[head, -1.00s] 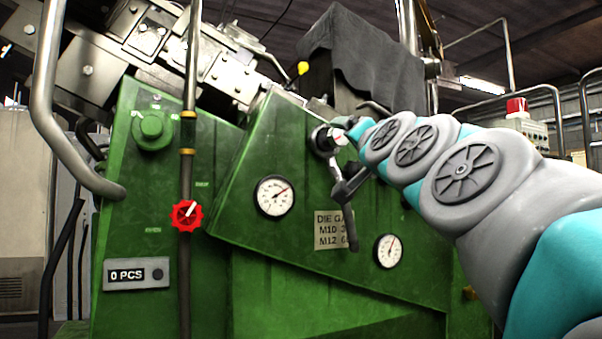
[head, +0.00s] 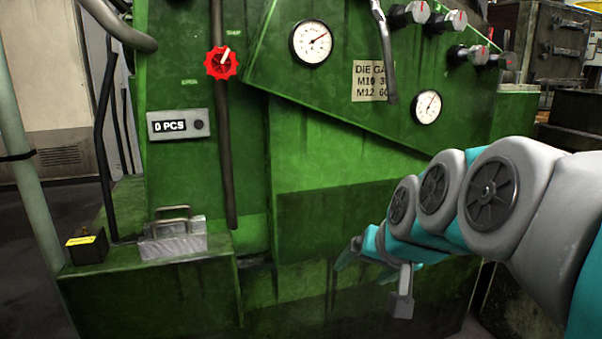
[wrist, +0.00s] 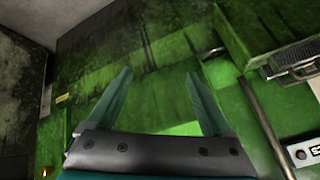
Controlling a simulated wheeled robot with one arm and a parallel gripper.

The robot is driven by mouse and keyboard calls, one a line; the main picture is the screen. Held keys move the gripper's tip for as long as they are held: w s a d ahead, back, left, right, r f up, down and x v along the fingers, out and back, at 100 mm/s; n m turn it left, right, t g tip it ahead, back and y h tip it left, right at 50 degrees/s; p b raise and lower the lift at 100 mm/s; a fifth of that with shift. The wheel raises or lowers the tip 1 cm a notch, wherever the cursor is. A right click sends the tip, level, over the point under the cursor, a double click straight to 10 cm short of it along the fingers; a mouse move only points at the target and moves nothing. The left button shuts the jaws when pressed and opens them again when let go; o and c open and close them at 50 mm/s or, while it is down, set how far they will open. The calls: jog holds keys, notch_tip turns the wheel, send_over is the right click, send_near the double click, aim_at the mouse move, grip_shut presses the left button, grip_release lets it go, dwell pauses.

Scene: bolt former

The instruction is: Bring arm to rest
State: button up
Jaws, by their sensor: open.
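My arm (head: 470,195) comes in from the right in the head view, grey and teal, reaching down and left in front of the green machine (head: 330,220). My gripper (head: 345,258) is low before the machine's lower front and looks empty. In the wrist view my gripper (wrist: 160,95) shows two teal fingers spread apart with nothing between them. Green machine panels fill the space beyond the fingers. Whether the fingers touch the machine cannot be told.
A red knob (head: 221,63), two gauges (head: 312,42) and a counter (head: 178,124) reading 0 PCS are on the machine. A metal block with a handle (head: 172,238) and a small dark box (head: 87,246) sit on the left ledge. Grey knobs (head: 410,13) are at upper right.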

jog(key=s+d+f+n+g+h, duration=0.1)
jog(key=s+f+g, duration=0.3)
jog(key=s+f, duration=0.4)
jog(key=s+d+f+n+g+h, duration=0.1)
jog(key=s+d+f+g, duration=0.2)
jog(key=s+f, duration=0.6)
jog(key=s+g, duration=0.2)
jog(key=s, duration=0.6)
jog(key=shift+d+f, duration=0.2)
jog(key=shift+f, duration=0.1)
jog(key=shift+c, duration=0.4)
